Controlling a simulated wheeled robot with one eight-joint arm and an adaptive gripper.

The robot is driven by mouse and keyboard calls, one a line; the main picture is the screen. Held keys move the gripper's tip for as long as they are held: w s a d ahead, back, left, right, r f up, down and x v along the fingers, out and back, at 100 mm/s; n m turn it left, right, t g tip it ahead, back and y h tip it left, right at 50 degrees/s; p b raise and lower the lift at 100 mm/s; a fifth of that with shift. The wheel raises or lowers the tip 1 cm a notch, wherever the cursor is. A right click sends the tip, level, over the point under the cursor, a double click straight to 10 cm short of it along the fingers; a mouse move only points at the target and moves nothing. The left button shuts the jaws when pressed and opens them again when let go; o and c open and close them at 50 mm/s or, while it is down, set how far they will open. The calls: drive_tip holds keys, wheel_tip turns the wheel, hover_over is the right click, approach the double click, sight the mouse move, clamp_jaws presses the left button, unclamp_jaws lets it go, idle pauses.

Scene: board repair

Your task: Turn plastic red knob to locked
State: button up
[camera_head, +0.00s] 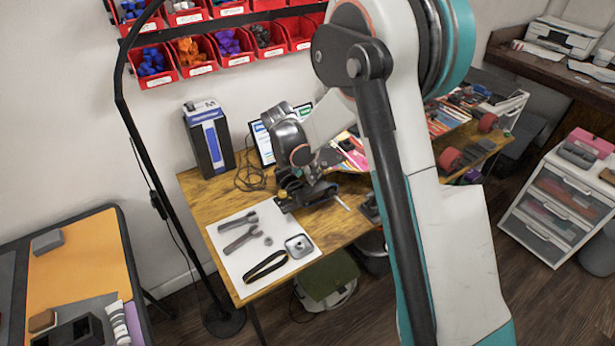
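My arm reaches across the picture from the right, and its end bends down to the wooden table (225,190). My gripper (312,176) is small and dark in this view.
A white sheet (225,262) with tools lies left of the device. A dark box (208,140) and a screen (262,143) stand behind. A black lamp pole (165,200) rises left of the table. Red bins (193,66) hang on the wall. A white drawer unit (562,205) stands right.

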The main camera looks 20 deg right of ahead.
drive_tip(key=shift+w+d+f, duration=0.1)
drive_tip(key=shift+d+f, duration=0.1)
drive_tip(key=shift+f, duration=0.35)
clamp_jaws()
